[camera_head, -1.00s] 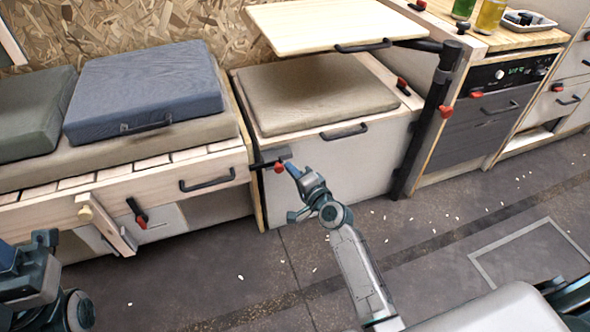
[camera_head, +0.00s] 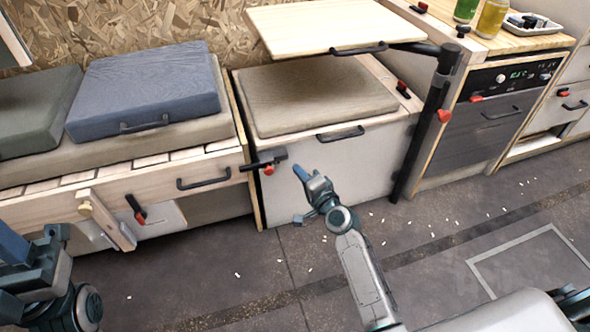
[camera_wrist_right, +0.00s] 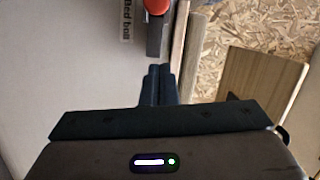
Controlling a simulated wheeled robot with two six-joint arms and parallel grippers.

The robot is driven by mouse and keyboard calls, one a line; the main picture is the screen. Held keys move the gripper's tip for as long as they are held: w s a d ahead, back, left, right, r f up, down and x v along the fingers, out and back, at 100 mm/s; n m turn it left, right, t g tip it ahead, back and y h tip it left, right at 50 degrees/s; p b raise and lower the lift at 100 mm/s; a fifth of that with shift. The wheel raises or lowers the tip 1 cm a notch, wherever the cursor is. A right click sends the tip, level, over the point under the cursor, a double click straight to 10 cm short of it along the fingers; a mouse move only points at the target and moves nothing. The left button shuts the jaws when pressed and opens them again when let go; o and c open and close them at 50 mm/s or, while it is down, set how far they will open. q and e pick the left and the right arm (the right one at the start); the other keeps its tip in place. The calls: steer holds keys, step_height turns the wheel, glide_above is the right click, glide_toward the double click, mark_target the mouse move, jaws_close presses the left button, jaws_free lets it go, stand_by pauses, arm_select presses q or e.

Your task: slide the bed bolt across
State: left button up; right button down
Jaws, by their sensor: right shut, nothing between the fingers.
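The bed bolt is a dark bar (camera_head: 251,166) with a red knob (camera_head: 269,170), on the upper left of the white box front. Its left end reaches across the wooden edge towards the bench on the left. In the right wrist view the red knob (camera_wrist_right: 156,5) shows at the top, beside a printed "Bed bolt" label (camera_wrist_right: 127,20). My right gripper (camera_head: 300,172) is shut and empty, just right of the knob and apart from it. Its fingertips (camera_wrist_right: 160,72) point at the bolt's end. My left gripper (camera_head: 12,245) is at the lower left; its fingers are unclear.
A raised wooden tabletop (camera_head: 335,24) on a black post (camera_head: 425,130) stands over the cushioned box (camera_head: 320,95). The bench (camera_head: 160,180) with a blue cushion (camera_head: 145,88) is left. A kitchen unit (camera_head: 490,110) is right. The floor in front is clear apart from small white bits.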

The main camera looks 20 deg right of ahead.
steer(key=v, duration=0.7)
steer(key=shift+s+p, duration=0.3)
steer(key=shift+s, duration=0.1)
steer(key=shift+r, duration=0.15)
